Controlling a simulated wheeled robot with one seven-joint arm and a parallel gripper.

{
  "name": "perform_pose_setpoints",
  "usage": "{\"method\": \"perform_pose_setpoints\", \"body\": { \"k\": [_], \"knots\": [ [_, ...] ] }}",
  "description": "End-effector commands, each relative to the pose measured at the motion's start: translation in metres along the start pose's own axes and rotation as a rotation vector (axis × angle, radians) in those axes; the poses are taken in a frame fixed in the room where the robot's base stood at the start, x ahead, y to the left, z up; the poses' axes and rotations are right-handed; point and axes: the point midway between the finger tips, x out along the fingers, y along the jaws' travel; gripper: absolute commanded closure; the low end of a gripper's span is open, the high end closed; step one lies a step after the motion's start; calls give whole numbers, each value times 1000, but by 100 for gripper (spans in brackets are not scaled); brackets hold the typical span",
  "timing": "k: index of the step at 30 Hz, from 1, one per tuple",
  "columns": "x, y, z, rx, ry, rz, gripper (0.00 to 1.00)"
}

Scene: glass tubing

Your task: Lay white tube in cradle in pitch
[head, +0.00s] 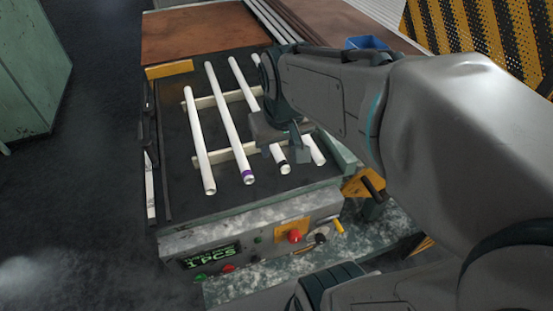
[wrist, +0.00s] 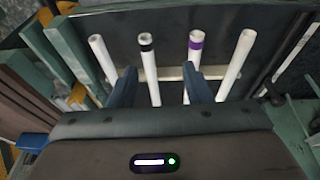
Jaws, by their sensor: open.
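Several white tubes lie side by side across a cream two-rail cradle (head: 224,156). The leftmost in the head view is a plain white tube (head: 200,145). To its right are a purple-banded tube (head: 230,125) and a black-banded tube (head: 282,160). Another plain white tube (head: 316,150) is at the right, partly hidden by my arm. The wrist view shows the order reversed, with the black-banded tube (wrist: 150,70) between my fingers and the purple-banded tube (wrist: 193,60) by the right finger. My gripper (head: 291,152) is open and empty over the right-hand tubes; its fingers also show in the wrist view (wrist: 160,80).
The cradle sits on a dark bench top with a control panel (head: 250,240) along its front, with buttons and a "1 PCS" display. A blue bin (head: 366,42) stands behind my arm.

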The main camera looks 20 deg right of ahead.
Motion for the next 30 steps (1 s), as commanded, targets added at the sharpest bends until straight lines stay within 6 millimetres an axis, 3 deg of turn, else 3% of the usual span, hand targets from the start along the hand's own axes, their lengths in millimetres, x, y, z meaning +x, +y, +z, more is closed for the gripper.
{"method": "perform_pose_setpoints", "body": {
  "k": [3, 9, 30],
  "knots": [
    [2, -9, 41, 5, -12, -24, 55],
    [6, -15, 70, 11, -26, -41, 55],
    [6, -15, 71, 11, -27, -42, 55]
  ]
}}
